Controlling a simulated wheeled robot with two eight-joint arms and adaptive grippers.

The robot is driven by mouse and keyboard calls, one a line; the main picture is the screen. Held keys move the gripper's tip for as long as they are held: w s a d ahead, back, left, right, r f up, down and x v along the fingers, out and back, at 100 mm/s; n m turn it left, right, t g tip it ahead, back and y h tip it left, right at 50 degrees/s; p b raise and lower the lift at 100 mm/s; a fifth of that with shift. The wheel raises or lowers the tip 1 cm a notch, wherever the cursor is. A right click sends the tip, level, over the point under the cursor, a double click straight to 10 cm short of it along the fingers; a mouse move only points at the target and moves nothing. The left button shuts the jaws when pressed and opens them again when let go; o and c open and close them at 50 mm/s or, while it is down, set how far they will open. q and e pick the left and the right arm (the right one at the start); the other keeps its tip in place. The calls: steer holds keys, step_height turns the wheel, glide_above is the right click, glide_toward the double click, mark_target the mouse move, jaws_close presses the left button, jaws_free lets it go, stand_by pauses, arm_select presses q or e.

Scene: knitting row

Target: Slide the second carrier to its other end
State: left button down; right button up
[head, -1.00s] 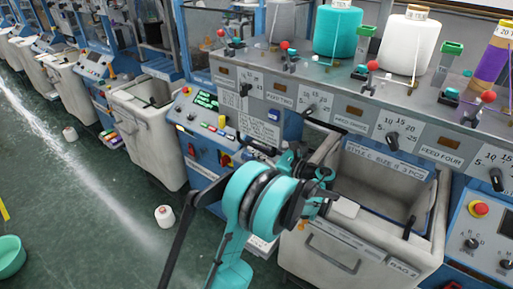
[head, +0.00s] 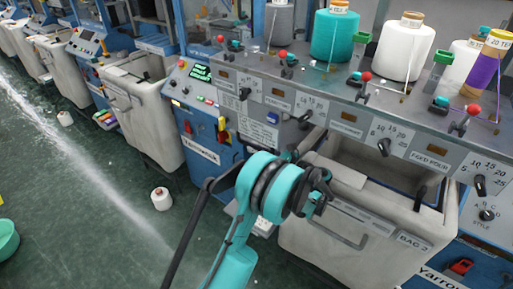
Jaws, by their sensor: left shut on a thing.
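Several small fittings with red knobs stand along the top of the grey machine panel (head: 330,105); the second from the left (head: 283,54) is behind the FEED TWO label. I cannot tell for sure which part is the second carrier. My left gripper (head: 321,186) is low in front of the panel, at the near left rim of the open bin marked BAG 2 (head: 365,250). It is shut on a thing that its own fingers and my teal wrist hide. My right gripper is not in view.
Yarn cones stand on the panel top: a teal one (head: 334,36), a white one (head: 402,50) and a purple one (head: 487,68). A loose white cone (head: 161,199) stands on the green floor. A teal basin (head: 7,239) is at the left edge.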

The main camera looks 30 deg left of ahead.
arm_select(q)
steer(key=shift+f, duration=0.35)
steer(key=c, duration=1.5)
jaws_free()
steer(key=shift+d, duration=0.1)
steer(key=shift+c, duration=0.2)
steer(key=shift+r, duration=0.1)
steer(key=s+d, duration=0.1)
steer(key=d, duration=1.1)
